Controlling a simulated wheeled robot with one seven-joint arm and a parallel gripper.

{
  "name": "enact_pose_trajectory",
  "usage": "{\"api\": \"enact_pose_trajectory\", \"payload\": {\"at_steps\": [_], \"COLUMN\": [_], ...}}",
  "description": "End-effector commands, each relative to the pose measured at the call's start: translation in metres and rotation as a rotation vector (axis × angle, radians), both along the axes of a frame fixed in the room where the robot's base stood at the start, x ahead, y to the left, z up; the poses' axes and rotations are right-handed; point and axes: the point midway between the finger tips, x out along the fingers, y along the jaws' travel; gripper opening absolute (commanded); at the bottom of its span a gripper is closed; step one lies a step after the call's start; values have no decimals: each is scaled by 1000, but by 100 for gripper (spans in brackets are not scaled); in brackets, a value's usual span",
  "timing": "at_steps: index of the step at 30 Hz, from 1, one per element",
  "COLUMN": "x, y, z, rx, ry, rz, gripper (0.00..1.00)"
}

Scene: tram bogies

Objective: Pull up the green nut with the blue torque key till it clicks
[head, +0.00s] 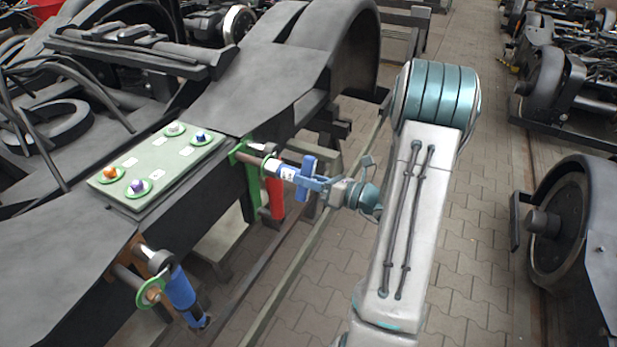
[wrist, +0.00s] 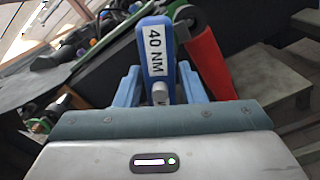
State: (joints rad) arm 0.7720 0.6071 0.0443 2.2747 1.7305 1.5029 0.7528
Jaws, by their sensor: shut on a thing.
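My gripper (head: 309,178) is shut on a blue torque key (head: 287,173) beside the bogie frame. In the wrist view the key (wrist: 155,42) stands between my gripper's blue fingers (wrist: 158,90), with a white "40 NM" label facing the camera. The key's far end is close to a green bracket (head: 240,151) on the frame; I cannot tell whether it touches it. A green plate (head: 158,161) on the frame bears a grey-white nut (head: 174,128), a blue nut (head: 200,136), an orange nut (head: 109,172) and a purple nut (head: 137,186), each on a green ring. I cannot make out a green nut.
A red-handled key (head: 275,198) hangs just beyond the held key, and it is close at right in the wrist view (wrist: 212,65). Another blue-handled key (head: 181,289) hangs at the frame's near end. Wheels (head: 562,215) stand at right. The paved floor between is clear.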

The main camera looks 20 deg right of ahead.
Motion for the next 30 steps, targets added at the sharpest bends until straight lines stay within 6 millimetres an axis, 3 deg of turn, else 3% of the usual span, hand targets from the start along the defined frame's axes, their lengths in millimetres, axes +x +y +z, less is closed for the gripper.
{"api": "enact_pose_trajectory", "payload": {"at_steps": [21, 30], "x": [-42, -46], "y": [-34, -36], "z": [1, 1], "rx": [-1, 0], "ry": [-2, -3], "rz": [-2, -1], "gripper": [0, 0]}}
